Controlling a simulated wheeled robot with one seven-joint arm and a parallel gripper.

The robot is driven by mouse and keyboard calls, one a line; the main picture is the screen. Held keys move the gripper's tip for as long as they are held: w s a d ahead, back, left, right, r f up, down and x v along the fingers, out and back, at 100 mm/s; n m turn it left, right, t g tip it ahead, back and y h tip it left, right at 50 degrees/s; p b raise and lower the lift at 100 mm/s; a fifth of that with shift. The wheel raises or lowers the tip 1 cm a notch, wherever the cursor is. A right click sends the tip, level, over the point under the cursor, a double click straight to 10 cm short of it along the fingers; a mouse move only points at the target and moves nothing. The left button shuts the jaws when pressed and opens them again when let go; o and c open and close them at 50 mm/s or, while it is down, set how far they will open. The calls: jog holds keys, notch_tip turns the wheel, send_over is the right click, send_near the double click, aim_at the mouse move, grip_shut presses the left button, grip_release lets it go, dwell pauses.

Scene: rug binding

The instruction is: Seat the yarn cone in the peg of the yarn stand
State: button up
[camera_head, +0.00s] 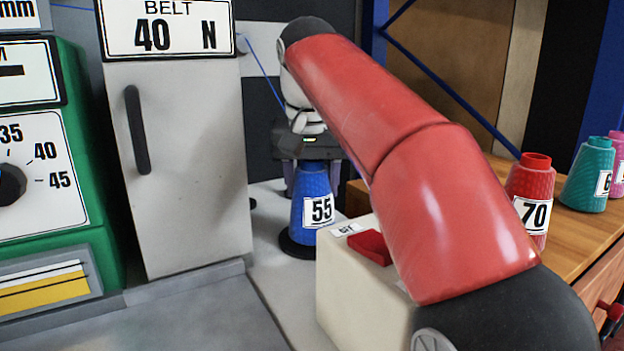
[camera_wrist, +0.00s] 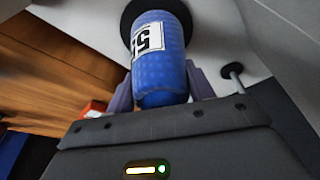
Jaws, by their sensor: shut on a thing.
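The blue yarn cone (camera_head: 311,198), labelled 55, stands about upright, its wide end down. My gripper (camera_head: 313,176) is above it with its purple fingers shut on the cone's narrow upper part. In the wrist view the cone (camera_wrist: 158,60) lies between the two fingers. The yarn stand shows as a black round base (camera_head: 288,246) under the cone, and as a dark disc (camera_wrist: 129,18) at the cone's far end in the wrist view. The peg is hidden. I cannot tell whether the cone's bottom touches the base.
A cream box (camera_head: 345,285) with a red top part stands close in front of the cone, to the right. Red (camera_head: 531,195), teal (camera_head: 590,175) and pink cones stand on the wooden bench at right. A grey cabinet (camera_head: 180,175) is at left. A dark post (camera_wrist: 233,76) stands near the gripper.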

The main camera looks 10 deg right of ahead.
aim_at(311, 164)
jog(key=o, duration=1.4)
jog(key=shift+c, duration=0.2)
jog(key=p+v, duration=0.3)
jog(key=v, duration=0.3)
jog(key=shift+r, duration=0.35)
jog(key=shift+s+r+p, duration=0.2)
jog(key=shift+r+p, duration=0.1)
jog(key=shift+r, duration=0.25)
